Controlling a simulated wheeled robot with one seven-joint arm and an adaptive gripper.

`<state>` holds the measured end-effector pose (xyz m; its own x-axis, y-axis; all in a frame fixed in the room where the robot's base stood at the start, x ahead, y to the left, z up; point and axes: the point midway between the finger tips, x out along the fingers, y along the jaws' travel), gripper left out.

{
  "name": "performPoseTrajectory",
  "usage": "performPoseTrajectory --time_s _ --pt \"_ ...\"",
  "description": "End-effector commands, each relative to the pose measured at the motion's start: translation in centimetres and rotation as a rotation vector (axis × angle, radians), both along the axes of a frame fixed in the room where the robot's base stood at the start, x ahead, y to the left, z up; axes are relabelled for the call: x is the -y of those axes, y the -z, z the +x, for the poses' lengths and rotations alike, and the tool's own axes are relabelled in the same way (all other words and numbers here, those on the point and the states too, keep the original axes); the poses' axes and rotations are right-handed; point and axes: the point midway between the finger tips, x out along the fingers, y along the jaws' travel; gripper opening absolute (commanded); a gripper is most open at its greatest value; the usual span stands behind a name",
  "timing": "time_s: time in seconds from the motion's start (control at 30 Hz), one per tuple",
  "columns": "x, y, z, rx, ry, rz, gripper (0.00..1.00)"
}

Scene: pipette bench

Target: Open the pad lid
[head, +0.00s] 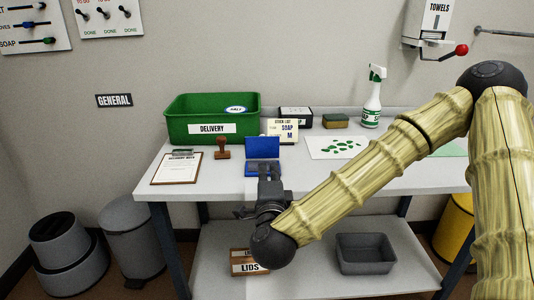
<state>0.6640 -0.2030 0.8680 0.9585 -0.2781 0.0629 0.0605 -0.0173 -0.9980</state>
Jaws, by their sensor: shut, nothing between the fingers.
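The blue stamp pad (250,170) lies near the table's front edge. Its blue lid (262,147) appears raised, standing up at the back of the pad. My gripper (268,172) is shut and empty, with its fingertips just in front of or over the pad's front part. The fingers hide part of the pad, and I cannot tell whether they touch it.
A wooden stamp (222,148) and a clipboard (177,168) lie left of the pad. A green delivery bin (185,130) and a stock list card (283,129) stand behind. A sheet with green marks (320,154) lies right. A grey tub (365,262) is on the lower shelf.

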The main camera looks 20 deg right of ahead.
Motion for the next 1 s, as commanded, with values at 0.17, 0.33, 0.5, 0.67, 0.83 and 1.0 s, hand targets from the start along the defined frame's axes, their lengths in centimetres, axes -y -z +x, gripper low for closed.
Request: performPoseTrajectory --time_s 0.17,0.33,0.5,0.67,0.83,1.0 --pt "0.3 0.3 0.9 0.002 -0.001 0.003 0.00" --pt "1.2 -0.2 3.7 0.001 0.001 0.002 0.00" --pt "1.9 -0.4 6.4 0.000 0.001 0.002 0.00" --pt "2.6 -0.5 8.8 0.000 0.000 0.001 0.00" --pt "3.1 -0.6 10.8 -0.001 -0.001 0.001 0.00" --pt "3.4 -0.7 11.7 -0.002 -0.002 0.000 0.00"
